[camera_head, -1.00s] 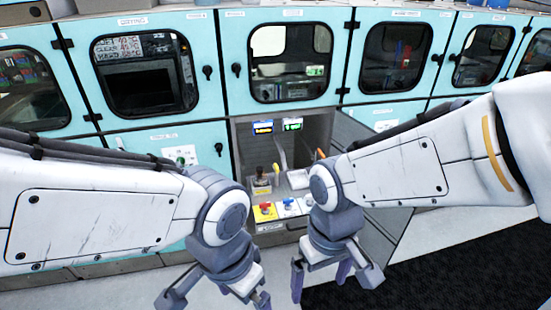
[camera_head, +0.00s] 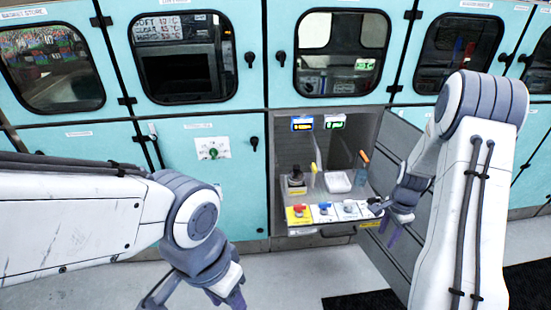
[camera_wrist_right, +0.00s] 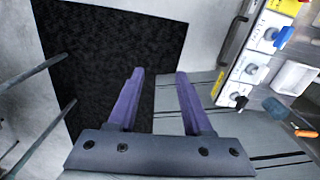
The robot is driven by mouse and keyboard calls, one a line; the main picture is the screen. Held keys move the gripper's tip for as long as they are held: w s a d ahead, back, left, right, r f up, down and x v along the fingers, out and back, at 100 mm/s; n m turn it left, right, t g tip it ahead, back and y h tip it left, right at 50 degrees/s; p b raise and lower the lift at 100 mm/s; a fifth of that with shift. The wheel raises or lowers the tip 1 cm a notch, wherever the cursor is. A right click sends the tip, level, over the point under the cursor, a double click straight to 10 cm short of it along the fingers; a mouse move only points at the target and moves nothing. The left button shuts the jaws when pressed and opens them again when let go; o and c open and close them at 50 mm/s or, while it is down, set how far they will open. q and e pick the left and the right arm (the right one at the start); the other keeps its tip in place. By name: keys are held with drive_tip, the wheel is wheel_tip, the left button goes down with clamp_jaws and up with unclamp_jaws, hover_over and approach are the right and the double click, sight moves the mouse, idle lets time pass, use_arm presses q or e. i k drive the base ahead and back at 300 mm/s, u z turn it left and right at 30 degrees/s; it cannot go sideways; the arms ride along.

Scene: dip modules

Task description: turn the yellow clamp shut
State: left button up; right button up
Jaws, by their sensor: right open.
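A small upright yellow piece (camera_head: 313,178), which may be the yellow clamp, stands in the open bay between a dark-topped fixture (camera_head: 296,178) and a white tray (camera_head: 338,182). It is too small to tell whether it is turned shut. My right gripper (camera_head: 384,222) is at the bay's right front corner, beside the row of knobs and apart from the yellow piece. In the right wrist view its two purple fingers (camera_wrist_right: 160,74) are spread with nothing between them. My left gripper (camera_head: 195,298) hangs low at the left, its fingers apart and partly cut off by the frame.
A front panel carries a red knob (camera_head: 299,210), a blue knob (camera_head: 323,208) and others. An orange-handled tool (camera_head: 364,158) stands at the bay's right. Two lit displays (camera_head: 302,124) hang above. Teal cabinets surround the bay. A black mat (camera_wrist_right: 110,60) lies on the floor.

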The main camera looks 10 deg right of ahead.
sight(312, 166)
drive_tip(key=u, duration=0.7)
drive_tip(key=i, duration=1.35)
drive_tip(key=z, duration=0.5)
drive_tip(key=i, duration=0.45)
drive_tip(key=z, duration=0.35)
